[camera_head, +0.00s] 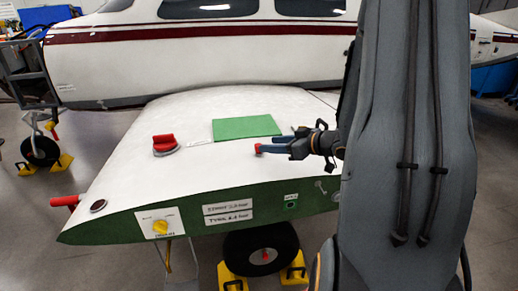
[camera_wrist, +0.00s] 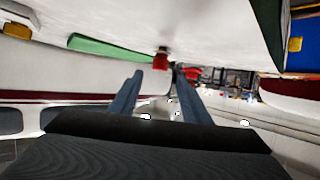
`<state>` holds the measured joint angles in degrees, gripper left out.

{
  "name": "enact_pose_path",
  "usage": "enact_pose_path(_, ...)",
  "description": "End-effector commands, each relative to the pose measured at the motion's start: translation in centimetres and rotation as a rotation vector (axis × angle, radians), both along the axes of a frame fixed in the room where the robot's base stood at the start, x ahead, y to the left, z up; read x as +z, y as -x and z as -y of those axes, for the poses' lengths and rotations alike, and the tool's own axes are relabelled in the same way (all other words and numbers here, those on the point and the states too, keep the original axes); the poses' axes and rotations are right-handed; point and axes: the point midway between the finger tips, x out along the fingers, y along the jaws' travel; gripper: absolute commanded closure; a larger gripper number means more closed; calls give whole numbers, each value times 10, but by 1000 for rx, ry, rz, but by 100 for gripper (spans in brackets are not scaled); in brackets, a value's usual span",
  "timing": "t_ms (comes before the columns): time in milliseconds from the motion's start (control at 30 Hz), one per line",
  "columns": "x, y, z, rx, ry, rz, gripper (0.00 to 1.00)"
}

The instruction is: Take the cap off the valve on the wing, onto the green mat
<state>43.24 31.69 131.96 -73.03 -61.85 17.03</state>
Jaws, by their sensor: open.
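The small red cap (camera_head: 258,148) is on the white wing (camera_head: 120,165), just off my fingertips in the head view. In the upside-down wrist view the red cap (camera_wrist: 160,62) shows between and slightly beyond the fingertips, with a dark stub, seemingly the valve (camera_wrist: 162,49), at the wing surface. My gripper (camera_head: 268,147), with blue fingers, is open and points left, low over the wing. In the wrist view my gripper (camera_wrist: 159,74) has a clear gap on both sides of the cap. The green mat (camera_head: 245,128) lies flat and bare behind it; it also shows in the wrist view (camera_wrist: 110,48).
A larger red fitting (camera_head: 164,145) with a grey base stands on the wing to the left. The fuselage (camera_head: 200,55) rises behind the wing. A red rod (camera_head: 65,201) sticks out at left.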

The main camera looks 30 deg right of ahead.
Motion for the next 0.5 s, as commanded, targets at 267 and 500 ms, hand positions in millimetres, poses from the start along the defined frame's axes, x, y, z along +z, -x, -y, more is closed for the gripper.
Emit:
enact_pose_path(267, -11, -22, -10, 2, 1, -2, 57)
enact_pose_path(500, -25, -47, -19, 2, 1, -3, 57)
